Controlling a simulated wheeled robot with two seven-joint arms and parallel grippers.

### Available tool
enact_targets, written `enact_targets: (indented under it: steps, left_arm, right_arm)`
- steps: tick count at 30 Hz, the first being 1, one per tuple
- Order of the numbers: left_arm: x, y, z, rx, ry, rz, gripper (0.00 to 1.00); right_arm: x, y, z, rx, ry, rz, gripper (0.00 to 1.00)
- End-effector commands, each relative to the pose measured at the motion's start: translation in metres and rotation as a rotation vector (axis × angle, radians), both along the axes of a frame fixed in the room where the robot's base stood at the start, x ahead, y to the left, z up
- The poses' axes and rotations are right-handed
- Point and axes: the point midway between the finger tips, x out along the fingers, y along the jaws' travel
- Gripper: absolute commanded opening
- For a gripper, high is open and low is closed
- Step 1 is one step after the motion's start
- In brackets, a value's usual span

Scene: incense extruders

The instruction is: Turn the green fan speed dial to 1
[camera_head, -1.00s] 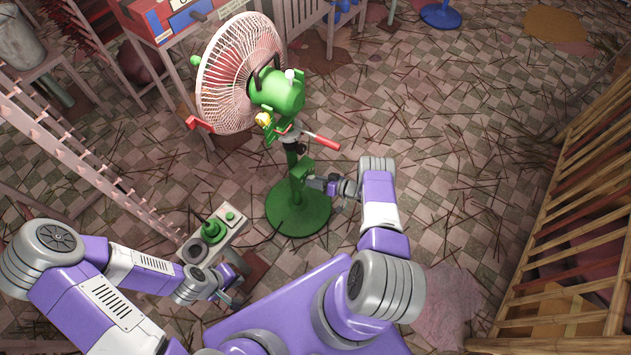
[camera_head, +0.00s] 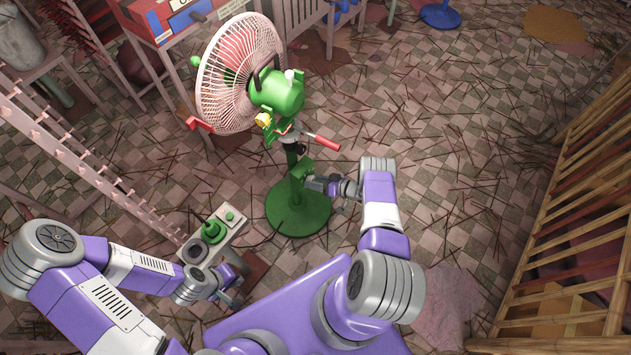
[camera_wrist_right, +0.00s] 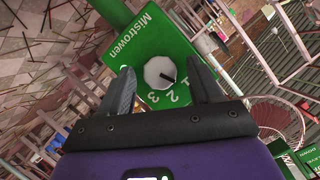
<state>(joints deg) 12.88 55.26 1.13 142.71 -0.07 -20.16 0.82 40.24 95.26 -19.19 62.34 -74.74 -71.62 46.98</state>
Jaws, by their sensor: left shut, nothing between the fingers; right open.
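The green fan (camera_head: 278,92) stands on a round green base (camera_head: 298,210), with a small green control box (camera_head: 299,169) on its pole. In the right wrist view the box face (camera_wrist_right: 130,24) reads "Mistrowen" and carries a pale, many-sided dial (camera_wrist_right: 158,73) with 1, 2 and 3 around it. The dial's dark mark points right and slightly down, near the 1. My right gripper (camera_head: 316,183) is open at the box, its fingers on either side of the dial; contact cannot be told. My left gripper (camera_head: 230,296) is shut and empty at the lower left.
A pale stand with a green knob-like piece (camera_head: 214,231) is near my left gripper. Pale racks (camera_head: 70,150) line the left side, and a slatted bamboo frame (camera_head: 570,210) is on the right. The tiled floor between is strewn with thin sticks.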

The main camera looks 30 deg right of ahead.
Motion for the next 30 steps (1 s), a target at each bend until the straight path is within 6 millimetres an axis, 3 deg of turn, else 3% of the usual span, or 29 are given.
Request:
enact_targets:
  steps: [13,30]
  left_arm:
    - [0.0,0.0,0.018,0.0,0.0,0.0,0.0]
    - [0.0,0.0,0.018,0.0,0.0,0.0,0.0]
  right_arm:
    - [-0.051,-0.037,0.022,-0.001,0.0,-0.003,0.64]
    - [-0.055,-0.04,0.023,-0.001,0.0,-0.001,0.64]
